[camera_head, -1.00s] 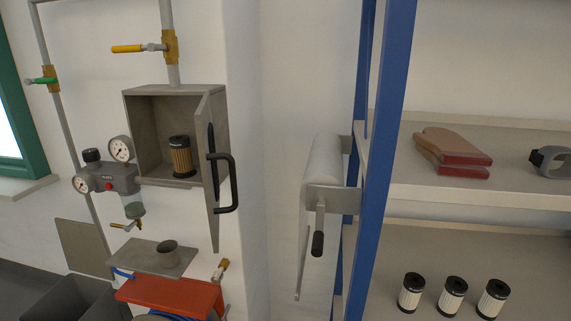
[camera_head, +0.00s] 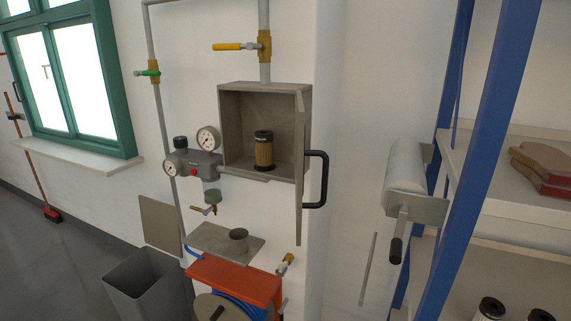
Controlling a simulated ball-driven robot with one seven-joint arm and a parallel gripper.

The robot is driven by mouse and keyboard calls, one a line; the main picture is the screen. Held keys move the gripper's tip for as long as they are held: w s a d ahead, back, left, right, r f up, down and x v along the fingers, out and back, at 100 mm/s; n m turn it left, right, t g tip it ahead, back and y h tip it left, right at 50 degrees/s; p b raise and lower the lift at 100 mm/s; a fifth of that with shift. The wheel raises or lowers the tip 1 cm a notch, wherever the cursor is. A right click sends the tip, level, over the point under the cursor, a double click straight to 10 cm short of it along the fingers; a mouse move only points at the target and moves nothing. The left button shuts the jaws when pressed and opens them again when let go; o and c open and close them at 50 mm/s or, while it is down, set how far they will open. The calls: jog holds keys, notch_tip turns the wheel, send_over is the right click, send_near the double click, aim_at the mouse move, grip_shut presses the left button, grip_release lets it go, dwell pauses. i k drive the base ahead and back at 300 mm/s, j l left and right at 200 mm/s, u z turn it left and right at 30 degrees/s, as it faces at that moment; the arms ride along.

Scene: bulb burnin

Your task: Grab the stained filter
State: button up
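The stained filter (camera_head: 265,152) is a brownish-yellow pleated cylinder with black end caps. It stands upright inside an open grey wall cabinet (camera_head: 229,130). The cabinet door (camera_head: 301,190) is swung open to the right, with a black handle (camera_head: 320,180) on it. Clean-looking filters with pale pleats (camera_head: 489,311) stand at the lower right on the rack and are cut off by the frame edge. My gripper is not in view.
A blue rack (camera_head: 488,130) with shelves stands at right, a paper roll holder (camera_head: 405,175) on its side. Below the cabinet are a metal ledge (camera_head: 215,240) with a cup, a red hose reel (camera_head: 238,278) and a grey bin (camera_head: 150,285). Open floor (camera_head: 60,250) lies at left.

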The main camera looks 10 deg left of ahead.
aim_at(264, 138)
jog(key=l+u, duration=0.15)
jog(key=u, duration=0.2)
jog(key=k+l+u, duration=0.1)
jog(key=u, duration=0.25)
jog(key=k+l+u, duration=0.1)
jog(key=u, duration=0.25)
jog(key=k+l, duration=0.9)
jog(key=l, duration=0.2)
jog(key=i+j+u, duration=0.6)
jog(key=i+u, duration=0.15)
jog(key=i, duration=0.25)
jog(key=i+j+u, duration=0.1)
jog(key=i+u, duration=0.25)
jog(key=i, duration=0.2)
jog(key=i+j+z, duration=0.15)
jog(key=i, duration=0.35)
jog(key=i+j+z, duration=0.15)
jog(key=i, duration=0.35)
jog(key=i+j+z, duration=0.15)
jog(key=i, duration=0.3)
